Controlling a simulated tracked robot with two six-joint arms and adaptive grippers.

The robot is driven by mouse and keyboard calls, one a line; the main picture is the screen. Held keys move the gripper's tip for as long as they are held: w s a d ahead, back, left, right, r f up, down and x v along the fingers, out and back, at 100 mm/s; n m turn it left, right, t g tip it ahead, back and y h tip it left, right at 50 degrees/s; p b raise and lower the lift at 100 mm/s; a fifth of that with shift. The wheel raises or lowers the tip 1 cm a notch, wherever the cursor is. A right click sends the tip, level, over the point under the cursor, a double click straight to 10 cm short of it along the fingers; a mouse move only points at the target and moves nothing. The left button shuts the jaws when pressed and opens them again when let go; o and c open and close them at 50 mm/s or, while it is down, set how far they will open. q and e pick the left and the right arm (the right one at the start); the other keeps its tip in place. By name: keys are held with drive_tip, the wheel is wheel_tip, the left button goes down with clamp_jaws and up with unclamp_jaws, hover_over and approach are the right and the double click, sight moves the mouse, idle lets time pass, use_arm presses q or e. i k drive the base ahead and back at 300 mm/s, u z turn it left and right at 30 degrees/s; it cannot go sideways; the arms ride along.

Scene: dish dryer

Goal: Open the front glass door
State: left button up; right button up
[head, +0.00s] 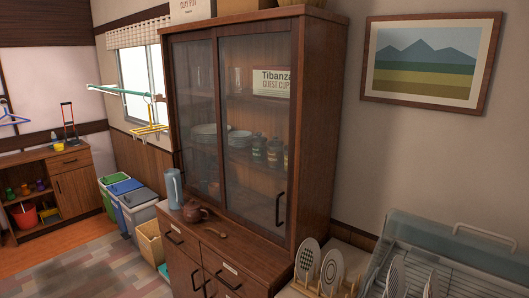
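A tall wooden cabinet (318,120) stands in the middle of the head view with two glass doors side by side. The right glass door (252,190) looks to be the front one and covers the right half of the opening. Its black bar handle (280,209) is on its right edge, low down. The left glass door (196,115) covers the left half. Both doors look shut. Plates, bottles and a "Tibanza guest cups" box (271,83) show behind the glass. Neither of my grippers shows in the view.
A plate rack (325,288) and a clear-lidded dish dryer (440,248) are at the lower right.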

sight(292, 25)
drive_tip(key=u, duration=0.05)
drive_tip(key=i, duration=0.75)
drive_tip(key=u, duration=1.1)
drive_tip(key=k, duration=0.85)
drive_tip(key=z, duration=0.2)
drive_tip(key=i, duration=0.65)
